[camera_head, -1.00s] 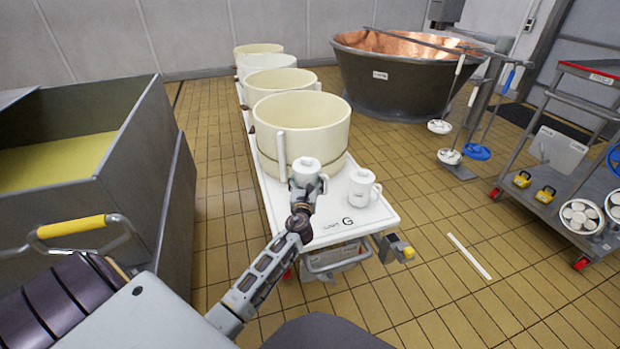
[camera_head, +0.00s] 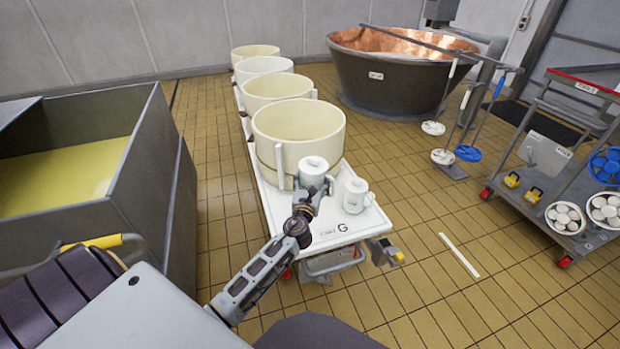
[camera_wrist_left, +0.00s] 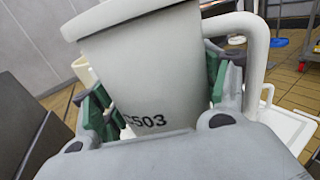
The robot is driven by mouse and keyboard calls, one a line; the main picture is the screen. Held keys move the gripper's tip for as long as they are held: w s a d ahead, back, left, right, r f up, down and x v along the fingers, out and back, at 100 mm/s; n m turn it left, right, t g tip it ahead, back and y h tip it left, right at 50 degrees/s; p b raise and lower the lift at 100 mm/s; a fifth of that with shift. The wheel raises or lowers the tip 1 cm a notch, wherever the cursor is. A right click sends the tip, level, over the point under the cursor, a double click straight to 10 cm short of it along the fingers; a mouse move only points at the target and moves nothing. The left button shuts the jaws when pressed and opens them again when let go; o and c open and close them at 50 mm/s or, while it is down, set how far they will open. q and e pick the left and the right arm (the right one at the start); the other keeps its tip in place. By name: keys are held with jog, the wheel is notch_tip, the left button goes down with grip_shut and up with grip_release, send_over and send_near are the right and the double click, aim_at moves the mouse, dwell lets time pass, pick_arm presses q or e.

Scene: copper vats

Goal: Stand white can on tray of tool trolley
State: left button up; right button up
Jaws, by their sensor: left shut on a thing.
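I cannot tell whether the can clears the cart top. A second white can (camera_head: 355,196) stands on the cart to its right. The tool trolley (camera_head: 583,87), with a red-edged upper tray, stands at the far right. My right gripper is not in view.
The cart (camera_head: 335,232), marked G, carries several cream tubs (camera_head: 298,130). A steel vat (camera_head: 150,150) stands left, a copper vat (camera_head: 400,85) behind. The trolley's lower tray (camera_head: 540,205) holds yellow items and white discs. Tiled floor lies between cart and trolley, with a white strip (camera_head: 459,255).

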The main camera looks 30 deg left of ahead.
pick_arm(q)
jog(key=s+d+r+m+h+p, duration=0.1)
jog(key=s+d+r+h+p, duration=0.1)
jog(key=r+p, duration=0.5)
jog(key=s+d+r+m+h+p, duration=0.1)
jog(key=s+d+r+h+p, duration=0.1)
jog(key=s+d+r+p, duration=0.2)
jog(key=s+d+r+m+h+p, duration=0.1)
jog(key=s+d+r+h+p, duration=0.1)
jog(key=d+r+p, duration=0.6)
notch_tip(320, 180, up, 5)
jog(key=s+p, duration=0.1)
jog(key=p, duration=0.3)
jog(key=shift+r+m+t, duration=0.15)
jog(key=shift+m+t, duration=0.25)
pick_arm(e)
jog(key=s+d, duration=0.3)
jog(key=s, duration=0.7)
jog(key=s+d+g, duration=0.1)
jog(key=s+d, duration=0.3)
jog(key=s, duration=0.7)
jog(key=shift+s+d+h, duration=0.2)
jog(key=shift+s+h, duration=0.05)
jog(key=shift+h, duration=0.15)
pick_arm(q)
jog(key=shift+w+d, duration=0.1)
jog(key=shift+d, duration=0.05)
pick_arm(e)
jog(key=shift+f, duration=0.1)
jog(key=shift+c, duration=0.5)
